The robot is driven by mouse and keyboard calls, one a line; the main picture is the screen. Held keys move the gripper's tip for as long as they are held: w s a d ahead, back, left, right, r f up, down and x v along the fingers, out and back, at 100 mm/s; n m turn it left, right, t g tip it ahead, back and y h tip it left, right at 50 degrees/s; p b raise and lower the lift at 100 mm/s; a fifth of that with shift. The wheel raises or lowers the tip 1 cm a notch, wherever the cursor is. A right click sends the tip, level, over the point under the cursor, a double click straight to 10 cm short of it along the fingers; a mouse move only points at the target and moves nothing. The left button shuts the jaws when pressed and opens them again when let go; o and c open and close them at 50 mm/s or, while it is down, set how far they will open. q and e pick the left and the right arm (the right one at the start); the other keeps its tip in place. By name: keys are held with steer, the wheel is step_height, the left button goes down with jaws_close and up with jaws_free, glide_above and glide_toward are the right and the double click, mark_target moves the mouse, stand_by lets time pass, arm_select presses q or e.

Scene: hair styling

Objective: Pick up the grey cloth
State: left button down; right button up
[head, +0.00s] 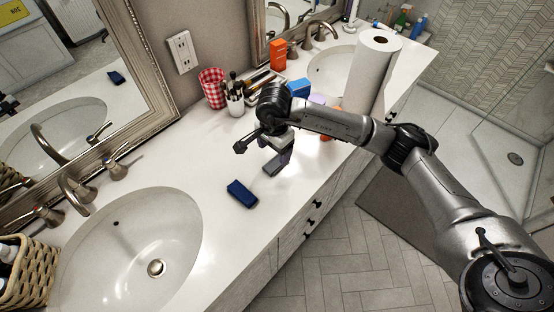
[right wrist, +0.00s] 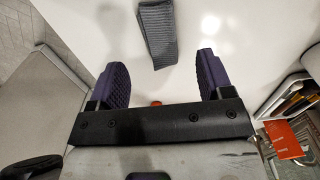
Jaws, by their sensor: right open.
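The grey cloth (head: 273,167) lies folded on the white counter, just below my right gripper in the head view. In the right wrist view the cloth (right wrist: 157,32) is a narrow ribbed grey strip, ahead of and between the fingertips, apart from them. My right gripper (head: 281,156) points down over the counter beside the cloth. Its purple finger pads stand wide apart with nothing between them in the right wrist view (right wrist: 158,72). In the head view the arm and gripper body hide part of the fingers. My left gripper is not in view.
A dark blue folded item (head: 241,193) lies left of the cloth. Behind are a red checked cup (head: 212,88), a white brush holder (head: 235,103) and an orange box (head: 278,55). A paper towel roll (head: 372,75) stands to the right. A sink (head: 130,245) is at left.

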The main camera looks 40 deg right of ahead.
mark_target(275, 161)
steer(key=shift+f, duration=0.6)
steer(key=shift+f+p, duration=0.35)
steer(key=shift+p, duration=0.15)
step_height(275, 161, down, 3)
steer(key=shift+s+d+f+p, duration=0.1)
steer(key=shift+f+p, duration=0.05)
steer(key=shift+p, duration=0.75)
steer(key=shift+f, duration=0.7)
steer(key=c, duration=1)
steer(key=shift+r, duration=0.1)
